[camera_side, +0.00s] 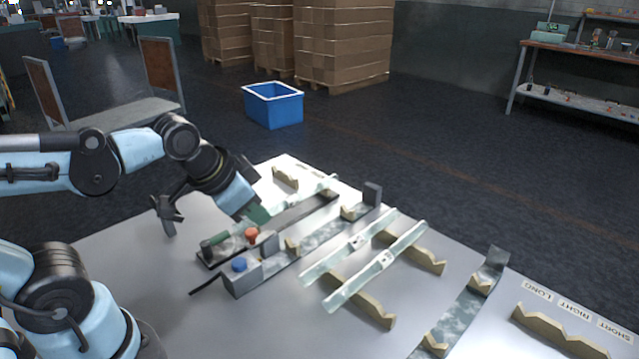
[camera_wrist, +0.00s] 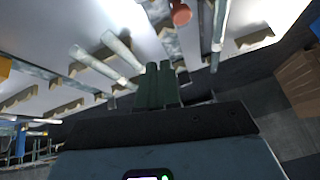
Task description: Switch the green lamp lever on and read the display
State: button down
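A green lever handle (camera_side: 215,240) lies at the near left end of a dark narrow fixture on the table in the side view, beside a red-orange knob (camera_side: 251,234). I cannot tell its switch position. My gripper (camera_side: 259,214) is just above the fixture, to the right of the green handle and apart from it. In the wrist view the two dark green fingers (camera_wrist: 160,86) are close together with nothing visible between them; the red knob (camera_wrist: 181,14) is at the top edge. A small screen (camera_wrist: 148,176) glows at the bottom edge, too cut off to read.
Glass tubes (camera_side: 346,247) rest on notched tan supports (camera_side: 368,303) right of the fixture. A grey box with a blue button (camera_side: 239,265) stands in front. A green device (camera_side: 551,31) sits on the far bench, its face unreadable. Bare table lies at the front.

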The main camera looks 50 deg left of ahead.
jog(key=s+a+m+g+y, duration=0.1)
jog(key=a+m+g+y, duration=0.2)
jog(key=m, duration=1.2)
jog(key=a+g, duration=0.3)
jog(key=shift+a+r+m, duration=0.15)
jog(key=shift+m, duration=0.25)
jog(key=shift+s, duration=0.1)
jog(key=shift+x, duration=5)
